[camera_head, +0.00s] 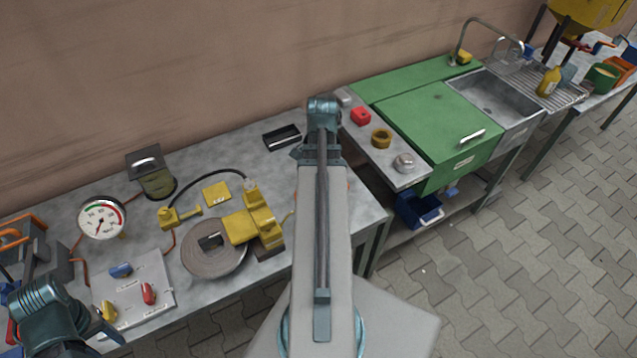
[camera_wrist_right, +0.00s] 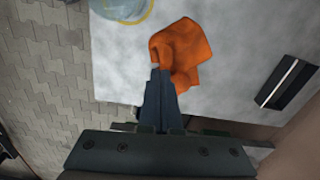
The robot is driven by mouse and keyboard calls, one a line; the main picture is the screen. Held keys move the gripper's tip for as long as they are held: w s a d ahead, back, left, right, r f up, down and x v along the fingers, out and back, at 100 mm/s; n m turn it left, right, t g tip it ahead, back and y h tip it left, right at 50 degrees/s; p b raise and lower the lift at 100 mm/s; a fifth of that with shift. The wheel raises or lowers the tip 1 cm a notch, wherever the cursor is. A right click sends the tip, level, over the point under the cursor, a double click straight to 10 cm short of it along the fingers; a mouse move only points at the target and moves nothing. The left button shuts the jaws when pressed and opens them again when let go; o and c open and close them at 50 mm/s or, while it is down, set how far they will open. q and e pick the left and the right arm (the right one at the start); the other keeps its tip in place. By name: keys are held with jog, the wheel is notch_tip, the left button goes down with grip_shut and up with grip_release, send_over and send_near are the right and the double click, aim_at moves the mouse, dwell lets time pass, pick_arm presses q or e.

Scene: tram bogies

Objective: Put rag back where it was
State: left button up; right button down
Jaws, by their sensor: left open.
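The rag (camera_wrist_right: 182,52) is a crumpled orange cloth in the right wrist view. My right gripper (camera_wrist_right: 162,85) has its dark fingers close together, with their tips at the rag's lower left edge, and appears shut on it. The rag is over the grey bench top; whether it rests on it I cannot tell. In the head view my right arm covers most of that spot. My left gripper (camera_head: 58,300) is open and empty at the lower left, above the bench's left end.
A black tray (camera_wrist_right: 288,84) lies near the rag; it also shows in the head view (camera_head: 282,137). A gauge (camera_head: 101,217), a switch panel (camera_head: 134,290) and a yellow device (camera_head: 252,224) stand on the bench. A green sink unit (camera_head: 430,122) stands to the right.

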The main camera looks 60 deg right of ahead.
jog(key=shift+d+f+b, duration=0.3)
jog(key=shift+f+b, duration=0.4)
jog(key=shift+f, duration=0.15)
jog(key=shift+d+f+b, duration=0.25)
jog(key=shift+f+b, duration=0.45)
jog(key=shift+f, duration=0.1)
notch_tip(320, 180, down, 6)
jog(key=b, duration=0.6)
jog(key=shift+f, duration=0.1)
notch_tip(320, 180, up, 9)
jog(key=p, duration=0.9)
jog(key=shift+r, duration=0.25)
